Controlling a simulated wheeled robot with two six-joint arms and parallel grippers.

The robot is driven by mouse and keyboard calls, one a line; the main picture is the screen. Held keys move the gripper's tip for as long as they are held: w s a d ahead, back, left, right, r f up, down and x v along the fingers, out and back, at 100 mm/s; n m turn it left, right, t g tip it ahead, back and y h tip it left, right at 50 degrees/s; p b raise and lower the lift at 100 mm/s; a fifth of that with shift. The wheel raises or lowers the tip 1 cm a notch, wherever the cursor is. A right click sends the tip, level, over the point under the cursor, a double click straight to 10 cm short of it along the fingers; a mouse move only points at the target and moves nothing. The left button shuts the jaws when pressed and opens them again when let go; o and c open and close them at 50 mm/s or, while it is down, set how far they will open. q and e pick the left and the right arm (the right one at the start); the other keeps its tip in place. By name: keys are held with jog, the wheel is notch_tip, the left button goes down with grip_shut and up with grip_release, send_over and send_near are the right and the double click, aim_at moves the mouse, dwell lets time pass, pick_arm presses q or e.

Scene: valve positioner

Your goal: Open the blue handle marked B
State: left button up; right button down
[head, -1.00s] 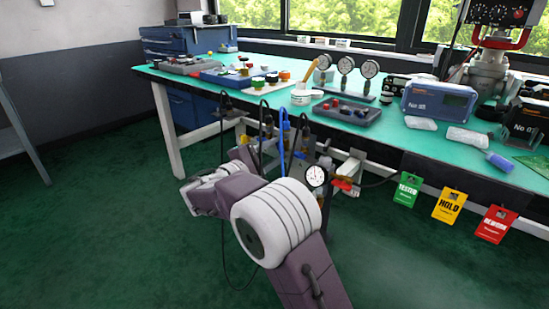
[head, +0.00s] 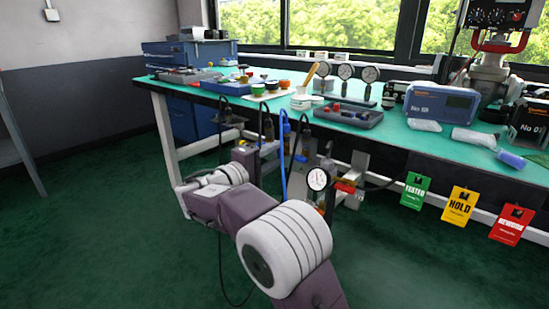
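I cannot make out a blue handle marked B. Hoses, including a blue hose (head: 283,160), run down to an assembly below the bench's front edge. A round white dial gauge (head: 318,180) and a red handle (head: 345,187) show on its right side. One of my arms rises from the bottom edge and bends left, with its forearm in front of the assembly's left side. I cannot make out its gripper fingers, and the forearm and hoses hide part of that area. My other arm does not show.
The green-topped bench (head: 420,140) carries gauges, a grey tray (head: 348,114), blue-grey instruments (head: 440,104) and small parts. Green TESTED (head: 415,190), yellow HOLD (head: 459,206) and red REWORK (head: 511,223) tags hang from its front. The green floor (head: 90,235) is clear at left.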

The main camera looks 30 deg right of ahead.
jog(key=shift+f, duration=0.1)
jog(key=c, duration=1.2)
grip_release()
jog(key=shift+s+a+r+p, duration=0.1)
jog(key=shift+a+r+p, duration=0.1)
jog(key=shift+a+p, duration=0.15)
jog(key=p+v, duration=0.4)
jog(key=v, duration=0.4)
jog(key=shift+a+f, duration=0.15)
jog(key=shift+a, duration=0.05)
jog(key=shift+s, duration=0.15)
